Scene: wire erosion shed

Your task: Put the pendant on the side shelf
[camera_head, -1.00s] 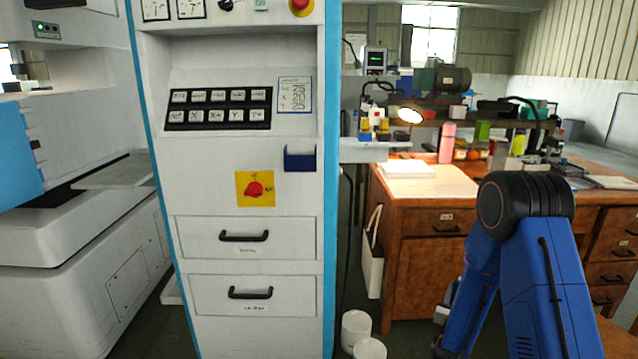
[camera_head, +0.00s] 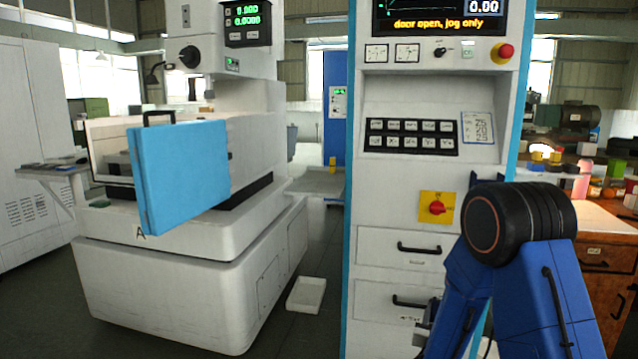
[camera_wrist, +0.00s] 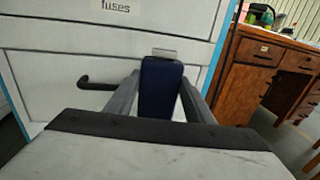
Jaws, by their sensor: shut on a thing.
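My gripper (camera_wrist: 160,105) shows in the wrist view, its two grey fingers shut on a dark blue block-like thing, which I take to be the pendant (camera_wrist: 161,88). A pale grey piece shows at its top end. Its lower part is hidden behind my wrist. In the head view my arm covers the lower right, and the pendant cannot be made out there. A narrow grey side shelf (camera_head: 42,172) juts out at the far left beside the machine, with small flat things on it; I take it for the side shelf.
The white erosion machine (camera_head: 165,290) stands at left with its blue door (camera_head: 180,178) sticking out. The control cabinet (camera_head: 405,215) stands close in front, with drawers and handles. A white tray (camera_head: 306,294) lies on the floor between them. A wooden desk (camera_head: 610,255) is at right.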

